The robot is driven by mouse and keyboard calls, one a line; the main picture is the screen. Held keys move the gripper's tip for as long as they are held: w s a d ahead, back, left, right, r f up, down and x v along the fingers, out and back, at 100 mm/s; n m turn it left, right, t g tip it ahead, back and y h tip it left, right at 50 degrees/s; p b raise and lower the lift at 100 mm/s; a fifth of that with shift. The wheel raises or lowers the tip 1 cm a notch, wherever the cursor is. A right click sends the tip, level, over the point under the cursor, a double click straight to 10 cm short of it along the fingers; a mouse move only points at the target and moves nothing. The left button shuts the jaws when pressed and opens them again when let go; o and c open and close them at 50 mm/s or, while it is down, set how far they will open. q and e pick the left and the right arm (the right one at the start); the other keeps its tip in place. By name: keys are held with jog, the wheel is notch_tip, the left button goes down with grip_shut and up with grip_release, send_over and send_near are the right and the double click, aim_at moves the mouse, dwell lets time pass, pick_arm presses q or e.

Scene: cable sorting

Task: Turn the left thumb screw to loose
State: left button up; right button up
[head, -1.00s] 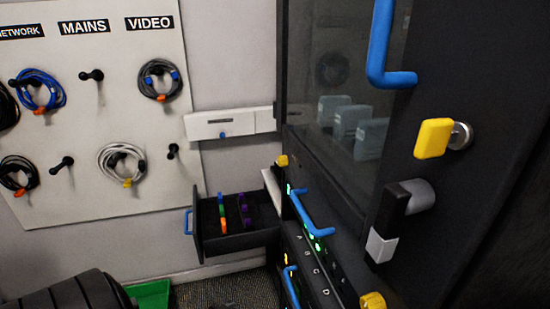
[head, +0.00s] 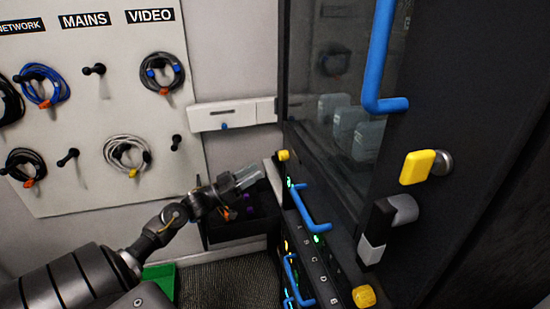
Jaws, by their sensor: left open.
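The left thumb screw (head: 283,155) is a small yellow knob at the left end of the rack unit with the blue handle. A second yellow thumb screw (head: 364,297) sits at the lower right of that unit. My left gripper (head: 252,175) is open and empty, pointing right toward the rack. In the picture it is left of and slightly below the left thumb screw, apart from it. My right gripper is out of view.
The cabinet door with a long blue handle (head: 377,75), yellow key (head: 417,167) and black latch (head: 376,225) stands at right. Coiled cables hang on a pegboard (head: 90,190) at left. A green bin (head: 160,279) is below.

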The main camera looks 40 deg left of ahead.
aim_at(283, 156)
pick_arm(q)
jog(key=p+x, duration=0.2)
jog(key=x, duration=0.6)
jog(key=shift+w+d, duration=0.15)
jog(key=shift+w, duration=0.2)
jog(key=shift+r, duration=0.1)
jog(key=shift+c, duration=0.4)
